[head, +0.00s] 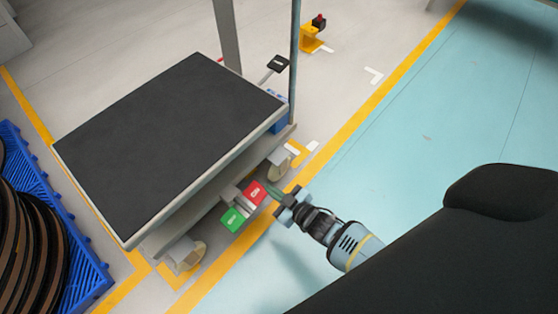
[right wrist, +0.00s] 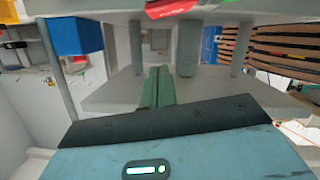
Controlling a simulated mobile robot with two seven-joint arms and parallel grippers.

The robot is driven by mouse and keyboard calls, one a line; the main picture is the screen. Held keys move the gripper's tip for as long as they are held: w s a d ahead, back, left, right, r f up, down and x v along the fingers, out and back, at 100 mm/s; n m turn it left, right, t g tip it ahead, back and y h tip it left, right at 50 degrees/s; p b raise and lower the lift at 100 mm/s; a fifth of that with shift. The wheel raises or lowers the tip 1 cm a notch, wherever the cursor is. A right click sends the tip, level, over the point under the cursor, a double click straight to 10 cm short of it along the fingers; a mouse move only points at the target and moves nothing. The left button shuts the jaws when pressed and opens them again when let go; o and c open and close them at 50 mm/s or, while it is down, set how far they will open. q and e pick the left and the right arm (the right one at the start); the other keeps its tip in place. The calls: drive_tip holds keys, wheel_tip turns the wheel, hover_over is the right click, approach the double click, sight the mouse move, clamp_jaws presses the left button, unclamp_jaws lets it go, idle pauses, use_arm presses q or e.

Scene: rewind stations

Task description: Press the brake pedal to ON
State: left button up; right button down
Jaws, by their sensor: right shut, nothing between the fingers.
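The wheeled cart (head: 165,130) has two small pedals low on its near side. The red pedal (head: 254,192) and the green pedal (head: 232,219) sit side by side and carry pale labels too small to read. My right gripper (head: 271,188) is shut and empty, its fingertips close beside the red pedal. I cannot tell whether they touch it. In the right wrist view the shut fingers (right wrist: 155,88) point toward the cart's underside, and part of the red pedal (right wrist: 172,8) shows at the top edge, apart from the fingers in the picture. My left gripper is not in view.
A caster (head: 280,162) stands near the pedals. A blue pallet (head: 88,262) with dark reels (head: 30,250) stands at the left. A black pad on a stalk (head: 278,63) and a yellow stand (head: 312,40) are behind the cart. The blue-green floor (head: 420,120) at the right is clear.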

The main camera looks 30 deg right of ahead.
drive_tip(key=b, duration=0.2)
hover_over(264, 191)
drive_tip(key=shift+s+a+f, duration=0.15)
drive_tip(key=shift+a+f, duration=0.15)
drive_tip(key=shift+f, duration=0.5)
drive_tip(key=shift+d+f+b, duration=0.2)
drive_tip(key=shift+f+b, duration=0.6)
drive_tip(key=shift+f, duration=0.3)
drive_tip(key=shift+w+d+f+b, duration=0.2)
drive_tip(key=shift+f+b, duration=0.2)
drive_tip(key=shift+f, duration=0.3)
